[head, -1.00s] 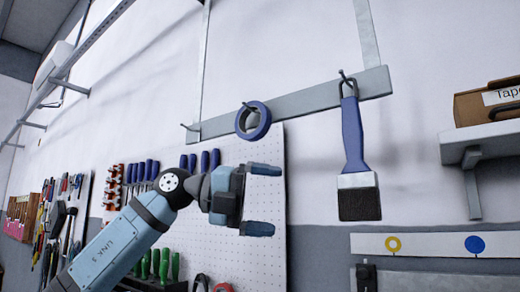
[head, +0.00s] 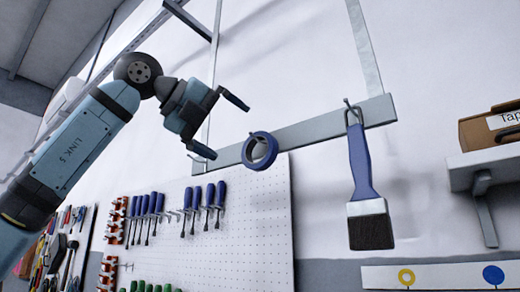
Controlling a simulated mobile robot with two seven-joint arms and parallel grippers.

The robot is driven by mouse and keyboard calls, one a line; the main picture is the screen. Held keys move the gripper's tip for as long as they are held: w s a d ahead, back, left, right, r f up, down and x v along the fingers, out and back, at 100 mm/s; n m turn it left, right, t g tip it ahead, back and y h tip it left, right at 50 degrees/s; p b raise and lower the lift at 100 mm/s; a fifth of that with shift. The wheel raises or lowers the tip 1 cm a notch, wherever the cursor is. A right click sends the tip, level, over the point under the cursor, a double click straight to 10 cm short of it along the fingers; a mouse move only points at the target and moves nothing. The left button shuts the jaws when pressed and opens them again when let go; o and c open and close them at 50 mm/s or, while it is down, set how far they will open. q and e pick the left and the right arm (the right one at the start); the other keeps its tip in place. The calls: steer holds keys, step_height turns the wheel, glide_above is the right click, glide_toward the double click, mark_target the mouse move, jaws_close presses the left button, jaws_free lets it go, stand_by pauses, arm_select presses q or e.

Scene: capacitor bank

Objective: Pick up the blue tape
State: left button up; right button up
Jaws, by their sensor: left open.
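The blue tape (head: 271,151) is a blue ring roll hanging on a grey rail (head: 318,127) fixed to the wall, in the middle of the head view. My left gripper (head: 222,128) is open and empty, above and to the left of the tape in the picture. Its two fingers point right and downward, apart from the tape. I cannot tell how far it is from the wall. My right gripper is not in view.
A blue-handled brush (head: 369,190) hangs on the same rail to the right. A pegboard (head: 250,222) with blue screwdrivers (head: 153,206) is below. A cardboard box (head: 486,126) sits on a shelf (head: 483,166) at the right. The wall above the tape is clear.

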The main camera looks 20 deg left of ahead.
mark_target(258, 162)
arm_select(q)
steer(key=p+x, duration=0.1)
steer(key=x, duration=0.7)
steer(key=shift+w+d+f+p, duration=0.1)
steer(key=shift+d+f+p, duration=0.15)
steer(key=shift+p, duration=0.15)
steer(key=shift+a, duration=0.1)
steer(key=shift+c, duration=1)
steer(key=c, duration=0.6)
